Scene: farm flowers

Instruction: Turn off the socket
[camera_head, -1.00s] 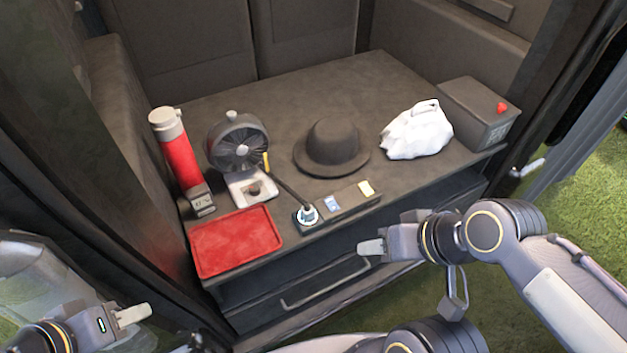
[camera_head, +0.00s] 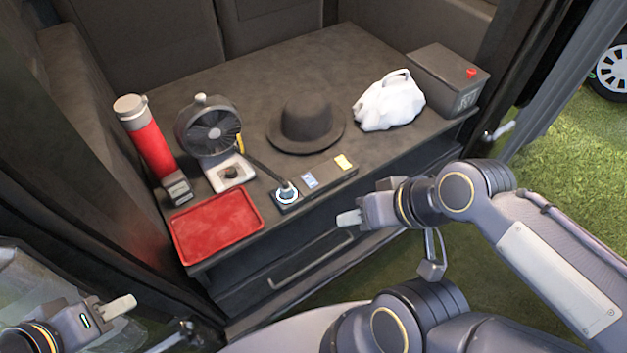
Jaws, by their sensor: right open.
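The socket is a dark power strip (camera_head: 325,176) lying near the front edge of the dark surface. A round plug with a white ring (camera_head: 287,195) sits at its left end, with a dark cord running to the fan (camera_head: 210,130). A blue-and-white patch (camera_head: 309,181) is in its middle and a yellow patch (camera_head: 343,162) at its right end. My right gripper (camera_head: 367,201) is open and empty, in front of the surface's edge and apart from the strip. My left gripper (camera_head: 113,306) is at the lower left, away from everything; its jaw gap is unclear.
A drawer with a handle (camera_head: 310,260) is below the edge.

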